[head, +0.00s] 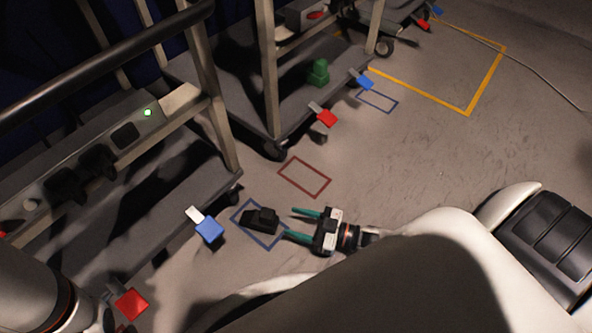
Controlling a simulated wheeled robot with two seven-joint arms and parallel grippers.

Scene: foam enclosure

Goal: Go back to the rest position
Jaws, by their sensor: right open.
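My right gripper (291,223) is low over the floor near the middle of the head view, its two teal fingers spread and pointing left. Nothing shows between the fingertips. A black block-like object (262,220) sits just left of the fingertips, on a blue outlined rectangle on the floor; whether a finger touches it I cannot tell. My left arm shows only as a link in the bottom left corner; its gripper is not in view.
A grey cart (150,205) with blue (209,230) and red (132,303) tabs stands at left. Another cart (340,75) behind holds a green object (318,72). A red outline (304,177) marks bare floor. Open concrete floor (440,150) lies to the right.

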